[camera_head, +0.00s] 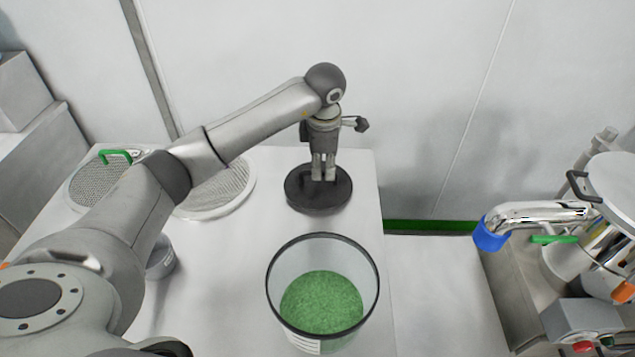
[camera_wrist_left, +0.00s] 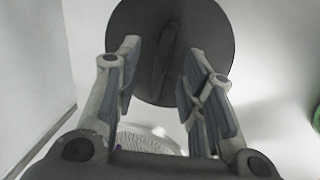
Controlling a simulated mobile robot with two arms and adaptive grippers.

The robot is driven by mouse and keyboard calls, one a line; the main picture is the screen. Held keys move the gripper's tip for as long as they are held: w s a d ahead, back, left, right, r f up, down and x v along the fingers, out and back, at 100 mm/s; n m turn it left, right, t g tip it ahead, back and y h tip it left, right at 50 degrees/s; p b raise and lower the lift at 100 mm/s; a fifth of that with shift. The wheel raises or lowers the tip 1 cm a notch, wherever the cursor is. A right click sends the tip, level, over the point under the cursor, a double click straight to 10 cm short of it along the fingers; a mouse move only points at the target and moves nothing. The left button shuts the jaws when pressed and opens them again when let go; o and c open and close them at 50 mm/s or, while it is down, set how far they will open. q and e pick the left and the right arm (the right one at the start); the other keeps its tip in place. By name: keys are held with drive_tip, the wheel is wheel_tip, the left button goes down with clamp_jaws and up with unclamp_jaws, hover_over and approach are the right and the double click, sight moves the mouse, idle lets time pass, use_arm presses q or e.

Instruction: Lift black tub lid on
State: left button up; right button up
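The black tub lid (camera_head: 301,202) is a round dark disc lying on the white table behind the tub. A raised bar handle (camera_wrist_left: 166,45) crosses its top in the left wrist view. The tub (camera_head: 286,264) is clear with a dark rim, stands uncovered, and holds green granules (camera_head: 322,302). My left gripper (camera_head: 323,177) points down over the lid, its fingertips close above the disc. In the left wrist view its two fingers (camera_wrist_left: 160,62) are apart, one on each side of the handle, with gaps visible. Whether the fingertips touch the lid is unclear. My right gripper is not in view.
Round mesh sieves lie on the table at left, one with a green handle (camera_head: 115,155), another mesh disc (camera_head: 222,188) partly behind my arm. A grey cylinder (camera_head: 160,262) stands beside my arm. Steel equipment with a blue-capped pipe (camera_head: 490,238) stands at right. A wall rises behind the table.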

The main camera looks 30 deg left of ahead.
use_arm(q)
drive_tip(key=f, duration=0.3)
drive_tip(key=shift+w+a+f+p, duration=0.1)
drive_tip(key=shift+a+f+p, duration=0.15)
drive_tip(key=shift+p, duration=0.1)
drive_tip(key=shift+w+f, duration=0.1)
drive_tip(key=shift+f, duration=0.05)
drive_tip(key=c, duration=0.3)
clamp_jaws()
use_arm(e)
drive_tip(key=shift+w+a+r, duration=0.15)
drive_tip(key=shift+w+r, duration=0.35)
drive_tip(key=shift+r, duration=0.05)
